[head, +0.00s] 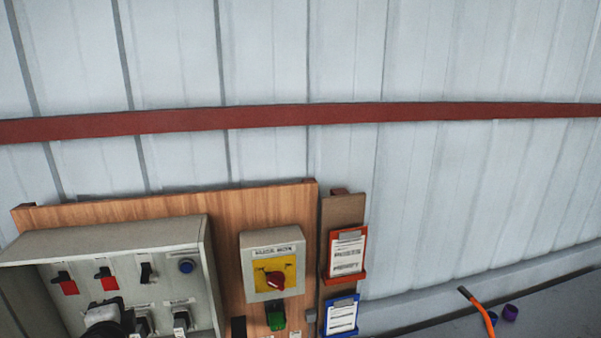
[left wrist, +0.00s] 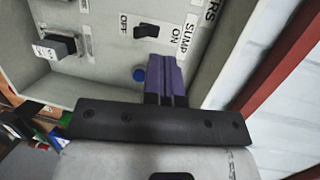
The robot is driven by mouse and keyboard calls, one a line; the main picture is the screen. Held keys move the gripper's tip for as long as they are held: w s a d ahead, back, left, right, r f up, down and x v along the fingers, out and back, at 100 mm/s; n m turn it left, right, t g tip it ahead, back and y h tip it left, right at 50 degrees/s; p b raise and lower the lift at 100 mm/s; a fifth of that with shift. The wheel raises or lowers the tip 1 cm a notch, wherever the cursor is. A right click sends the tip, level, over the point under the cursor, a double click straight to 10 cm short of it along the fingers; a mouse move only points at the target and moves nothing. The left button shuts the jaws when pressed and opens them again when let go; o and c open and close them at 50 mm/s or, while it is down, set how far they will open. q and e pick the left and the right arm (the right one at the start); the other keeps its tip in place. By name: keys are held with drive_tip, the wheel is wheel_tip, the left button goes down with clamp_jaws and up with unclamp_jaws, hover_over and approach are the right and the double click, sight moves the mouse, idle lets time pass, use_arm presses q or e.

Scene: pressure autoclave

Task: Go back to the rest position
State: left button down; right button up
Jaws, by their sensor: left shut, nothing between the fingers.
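In the left wrist view my left gripper (left wrist: 166,62) shows its purple fingers pressed together, with nothing between them. The fingers point at the face of a grey control box, close beside a blue button (left wrist: 138,75). A black switch (left wrist: 152,31) marked OFF and SUMP ON lies beyond the fingertips. In the head view the grey control box (head: 120,236) stands at the lower left. A dark rounded shape (head: 103,316) is in front of its lower part; I cannot tell whether it is part of my left arm. My right gripper is out of view.
A wooden board (head: 215,215) carries the box and a yellow plate with a red rotary switch (head: 275,281). Red (head: 347,256) and blue (head: 341,315) card holders hang to the right. An orange bar (head: 480,308) and purple object (head: 510,312) show lower right.

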use_arm(q)
drive_tip(key=s+d+f+n+g+h, duration=0.3)
drive_tip(key=s+d+f+n+h, duration=0.35)
drive_tip(key=s+d, duration=0.7)
drive_tip(key=s+d+f+n+g+h, duration=0.1)
drive_tip(key=s+d+f+n+g, duration=0.1)
drive_tip(key=s+f, duration=0.9)
drive_tip(key=s+d+f+n+g, duration=0.2)
drive_tip(key=s+d+f+g, duration=0.3)
drive_tip(key=s+f, duration=0.6)
drive_tip(key=s, duration=0.4)
drive_tip(key=shift+s+h, duration=0.15)
drive_tip(key=shift+h, duration=0.2)
drive_tip(key=shift+d, duration=0.1)
